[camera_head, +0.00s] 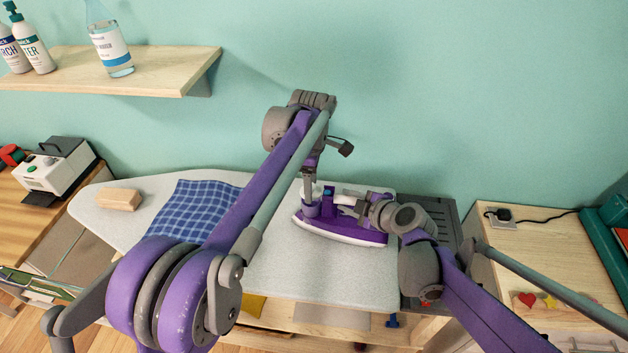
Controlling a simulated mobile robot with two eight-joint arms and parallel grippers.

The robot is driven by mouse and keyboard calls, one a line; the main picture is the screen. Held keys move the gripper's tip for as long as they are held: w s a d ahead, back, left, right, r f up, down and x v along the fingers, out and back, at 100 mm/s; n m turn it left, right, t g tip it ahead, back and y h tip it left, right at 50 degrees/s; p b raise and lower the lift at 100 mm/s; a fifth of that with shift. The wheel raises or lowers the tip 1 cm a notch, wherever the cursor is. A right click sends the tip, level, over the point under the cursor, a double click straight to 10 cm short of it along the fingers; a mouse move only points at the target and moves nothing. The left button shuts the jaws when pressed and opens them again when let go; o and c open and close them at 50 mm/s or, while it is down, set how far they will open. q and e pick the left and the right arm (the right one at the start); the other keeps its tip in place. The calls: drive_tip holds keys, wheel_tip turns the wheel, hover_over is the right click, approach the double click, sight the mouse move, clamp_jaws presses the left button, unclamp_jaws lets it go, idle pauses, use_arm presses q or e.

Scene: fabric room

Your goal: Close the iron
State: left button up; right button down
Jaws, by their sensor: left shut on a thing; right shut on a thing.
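The purple and white iron (345,228) stands on the grey ironing board (290,270), near its right end. My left gripper (309,203) reaches down from above to the iron's left part and is shut on it. My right gripper (350,203) comes in from the right and is shut on the iron near its top. The fingertips of both grippers are small and partly hidden. My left arm covers part of the board.
A blue checked cloth (195,212) and a wooden block (118,199) lie on the board's left part. A dark grey panel (438,220) is at the board's right end. A shelf (150,72) with bottles hangs at upper left. A wooden cabinet (520,255) stands at right.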

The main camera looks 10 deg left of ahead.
use_arm(q)
drive_tip(key=shift+f, duration=0.1)
use_arm(e)
drive_tip(key=shift+f, duration=0.1)
idle(0.3)
use_arm(q)
drive_tip(key=shift+f, duration=0.8)
drive_tip(key=shift+f, duration=0.65)
drive_tip(key=o, duration=1.3)
wheel_tip(320, 180, up, 12)
drive_tip(key=shift+r, duration=0.1)
use_arm(e)
drive_tip(key=shift+c, duration=2.2)
unclamp_jaws()
